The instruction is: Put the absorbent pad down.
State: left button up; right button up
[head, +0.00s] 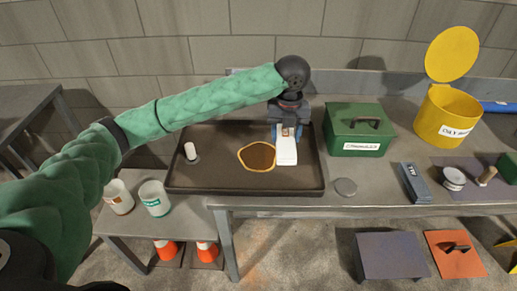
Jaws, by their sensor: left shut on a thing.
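My left gripper (287,131) is over the right half of a dark tray (215,136), pointing down. It is shut on a white absorbent pad (287,153), which hangs below the fingers. I cannot tell whether the pad touches the tray floor. A brown puddle with a yellowish rim (257,156) lies in the tray, just left of the pad. My right gripper is not in view.
A white cylinder (190,151) stands in the tray's left part. A green box (357,130) stands right of the tray, with a yellow open-lidded bin (447,115) beyond. A grey disc (345,187) lies near the front edge. Two tubs (154,198) stand on the lower left table.

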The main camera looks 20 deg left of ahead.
pick_arm(q)
jog(key=w+a+f, duration=0.1)
jog(key=a, duration=0.1)
jog(key=a+f+p, duration=0.1)
jog(key=a+f, duration=0.1)
jog(key=a, duration=0.1)
jog(key=w+a+f+p, duration=0.1)
jog(key=a+f, duration=0.1)
jog(key=a, duration=0.1)
jog(key=shift+w+a, duration=0.2)
jog(key=shift+w, duration=0.1)
jog(key=shift+w+a+f, duration=0.1)
jog(key=shift+a+f, duration=0.25)
jog(key=shift+f+p, duration=0.65)
jog(key=shift+f, duration=1.35)
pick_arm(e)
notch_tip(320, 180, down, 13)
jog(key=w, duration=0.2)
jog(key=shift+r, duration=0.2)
pick_arm(q)
jog(key=shift+f, duration=0.1)
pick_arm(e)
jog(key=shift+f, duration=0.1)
pick_arm(q)
jog(key=o, duration=1)
jog(key=shift+c, duration=0.2)
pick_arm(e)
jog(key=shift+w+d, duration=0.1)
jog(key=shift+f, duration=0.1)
